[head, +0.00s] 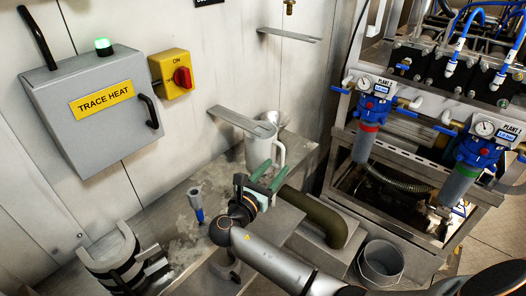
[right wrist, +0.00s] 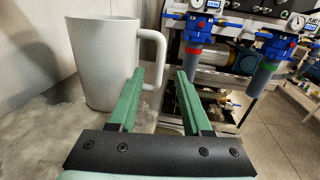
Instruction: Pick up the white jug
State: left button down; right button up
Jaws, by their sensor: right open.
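The white jug (head: 262,150) stands upright on the grey worktop near the wall. Its handle faces right. The jug (right wrist: 98,62) fills the upper left of the right wrist view, and its handle (right wrist: 163,50) shows ahead of the fingertips. My right gripper (head: 272,172) has green fingers and is just in front of the jug on its handle side. In the right wrist view the gripper (right wrist: 160,78) is open with nothing between the fingers. The left fingertip overlaps the handle's lower part; I cannot tell whether it touches. My left gripper is not in view.
A metal shelf plate (head: 240,121) sticks out from the wall beside the jug's top. A blue-tipped grey fitting (head: 196,205) stands on the worktop left of my arm. A thick olive pipe (head: 320,213) lies right of the gripper. A bucket (head: 382,262) stands lower right.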

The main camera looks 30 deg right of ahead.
aim_at(281, 160)
jog(key=x, duration=0.5)
jog(key=shift+w+f, duration=0.1)
jog(key=shift+c, duration=0.2)
grip_shut()
dwell(1.0)
